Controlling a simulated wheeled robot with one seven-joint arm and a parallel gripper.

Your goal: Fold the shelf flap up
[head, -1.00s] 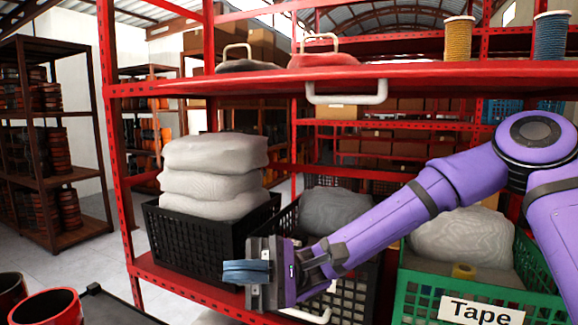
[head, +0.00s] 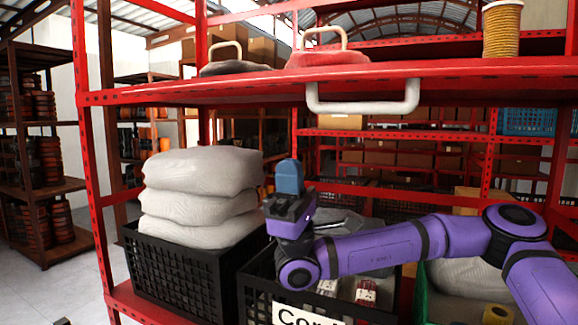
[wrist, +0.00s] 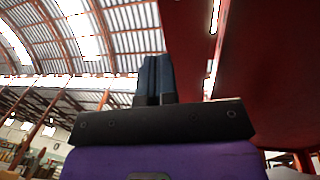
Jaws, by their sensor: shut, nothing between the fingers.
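The red shelf board (head: 240,87) lies level across the head view, with a white handle (head: 364,106) hanging from its front edge. I take this board for the flap, though no hinge shows. My gripper (head: 289,176) is shut and empty, its blue fingers pointing up. In the picture it is below the board's front edge and left of the handle, apart from both. In the wrist view the shut fingers (wrist: 154,78) point up beside the board's red underside (wrist: 255,75), which fills the right side.
A red bag (head: 328,60), a dark bag (head: 233,68) and a yellow spool (head: 501,32) sit on the board. Below, a black crate (head: 180,273) holds stacked white sacks (head: 196,180). Another black crate (head: 258,296) is below my gripper. A red post (head: 98,160) stands left.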

